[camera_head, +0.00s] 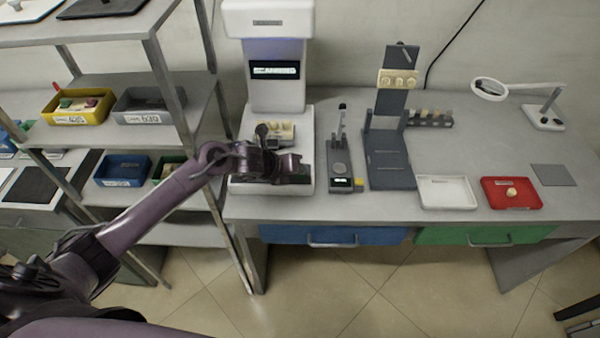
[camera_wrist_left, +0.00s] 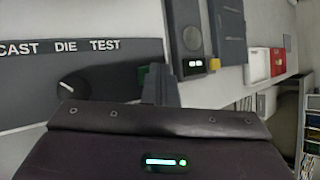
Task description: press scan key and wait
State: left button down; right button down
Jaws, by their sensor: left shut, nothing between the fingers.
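The white scanner (camera_head: 277,85) stands at the left of the bench, and its lit display (camera_head: 275,70) appears to read "SCANNING". A pale block with small parts (camera_head: 284,131) sits on its bed. My left gripper (camera_head: 305,172) is shut and empty, low at the scanner's front, covering part of the base. In the left wrist view, the dark front panel (camera_wrist_left: 60,52) reads "CAST DIE TEST" and carries a knob (camera_wrist_left: 73,88). A green key (camera_wrist_left: 141,79) shows beside my left fingertips (camera_wrist_left: 160,82), which partly hide it; contact cannot be told. My right gripper is out of view.
Right of the scanner are a small grey device (camera_head: 340,165), a dark stand (camera_head: 390,165), a white tray (camera_head: 447,193), a red tray (camera_head: 512,201) and a magnifier lamp (camera_head: 545,120). A shelf rack (camera_head: 165,75) with bins stands close left of my arm.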

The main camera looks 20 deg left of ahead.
aim_at(297, 177)
pick_arm(q)
jog(key=shift+r+p, duration=0.55)
jog(key=shift+r, duration=0.25)
jog(key=shift+r+p, duration=1.8)
jog(key=shift+r, duration=0.8)
jog(key=shift+f, duration=0.1)
